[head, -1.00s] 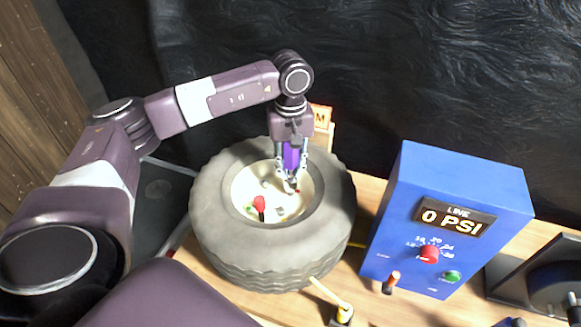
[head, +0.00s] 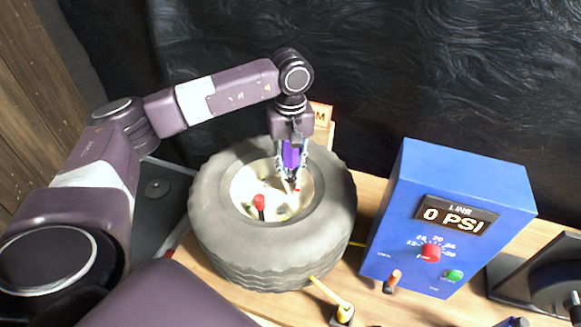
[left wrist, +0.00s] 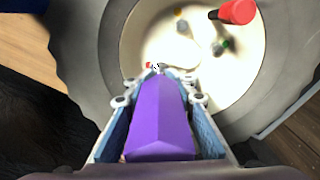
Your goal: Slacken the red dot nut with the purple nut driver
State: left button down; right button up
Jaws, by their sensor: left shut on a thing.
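My left gripper (head: 291,165) is shut on the purple nut driver (head: 291,154) and holds it pointing down over the far right part of the wheel's cream hub. In the left wrist view the purple nut driver (left wrist: 160,118) lies between both fingers, its tip reaching the hub. A small red mark, likely the red dot nut (left wrist: 150,65), shows right at the driver's tip; whether the driver sits on the nut I cannot tell. The wheel's tire (head: 225,235) is grey and lies flat. My right gripper is not in view.
A red-capped black post (head: 259,202) stands in the hub. Other nuts, one green-marked (left wrist: 228,44) and one yellow-marked (left wrist: 182,27), sit there. A blue box (head: 390,215) reading 0 PSI stands right of the tire. A yellow-tipped handle (head: 344,308) is in front.

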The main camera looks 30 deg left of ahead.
aim_at(291, 154)
pick_arm(q)
jog(key=shift+f, duration=0.15)
jog(key=shift+f+b, duration=1)
jog(key=shift+f, duration=0.05)
jog(key=shift+r, duration=0.1)
jog(key=n, duration=1.2)
jog(key=shift+n, duration=0.3)
jog(key=n, duration=1.3)
jog(key=shift+r+p, duration=2.3)
jog(key=shift+r, duration=1.05)
